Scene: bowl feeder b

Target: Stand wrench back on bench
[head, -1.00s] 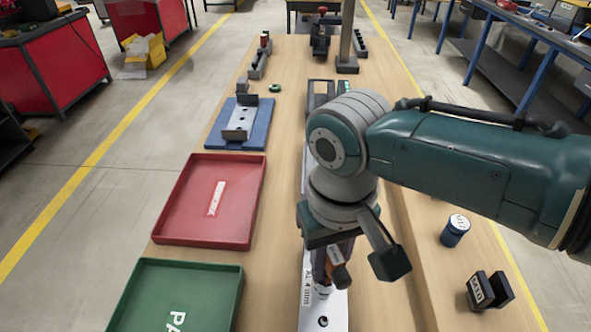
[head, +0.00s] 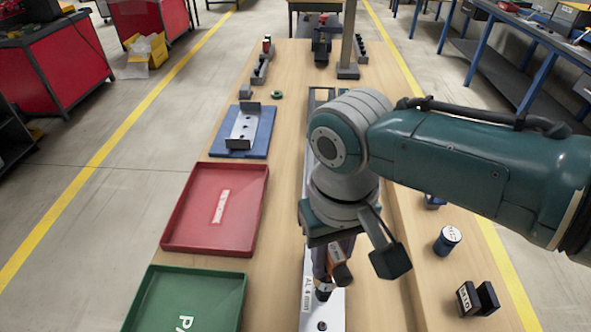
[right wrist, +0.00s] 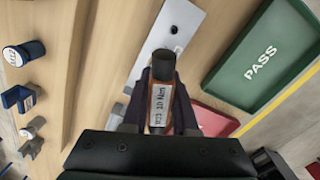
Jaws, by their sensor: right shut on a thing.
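The wrench (head: 340,272) has an orange-brown body with a dark end. In the right wrist view its white label (right wrist: 160,101) reads 10 Nm and its black round end points up the picture. My right gripper (right wrist: 158,92) is shut on it, with a dark finger on each side. In the head view the gripper hangs over the white plate marked AL 4 mm (head: 308,280). A small metal and dark part (head: 324,291) shows just below the fingers; I cannot tell whether it touches the plate. My left gripper is out of view.
The wooden bench (head: 283,170) carries a red tray (head: 180,243) and green PASS tray (head: 143,310) at left.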

